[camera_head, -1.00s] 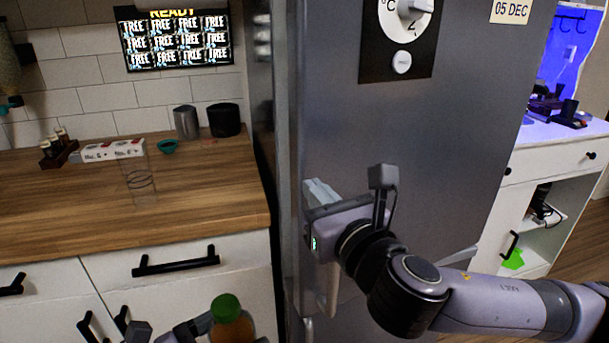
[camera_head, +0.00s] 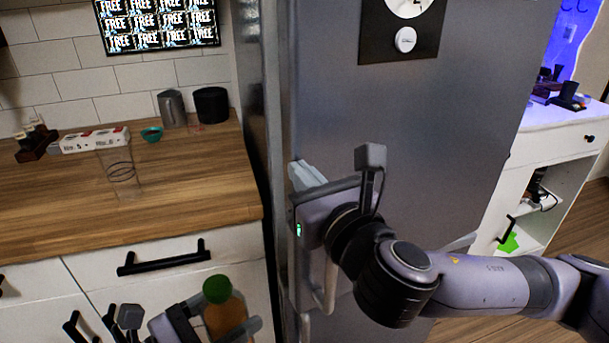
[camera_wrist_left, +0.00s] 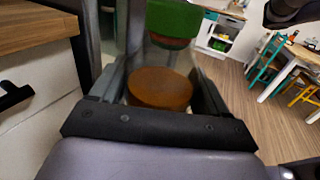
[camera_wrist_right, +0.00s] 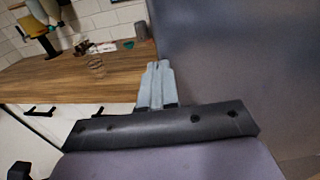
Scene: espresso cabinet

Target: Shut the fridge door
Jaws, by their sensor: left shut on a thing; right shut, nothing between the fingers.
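The fridge door (camera_head: 440,130) is a large grey panel with a dial and a white button on it, filling the middle of the head view. It also shows in the right wrist view (camera_wrist_right: 240,60). Its left edge is beside the counter; whether it is fully closed I cannot tell. My right gripper (camera_head: 307,174) is shut and empty, its pale fingers in front of the door near its left edge and the vertical handle (camera_head: 331,285). Contact is unclear. My left gripper (camera_head: 215,322) is shut on an amber bottle with a green cap (camera_head: 217,289), low in front of the counter drawers.
A wooden counter (camera_head: 180,190) stands left of the fridge, with a glass (camera_head: 120,170), a small teal bowl (camera_head: 152,134) and dark canisters. Black drawer handles (camera_head: 165,258) stick out below. Open floor and a white cabinet (camera_head: 560,150) are at the right.

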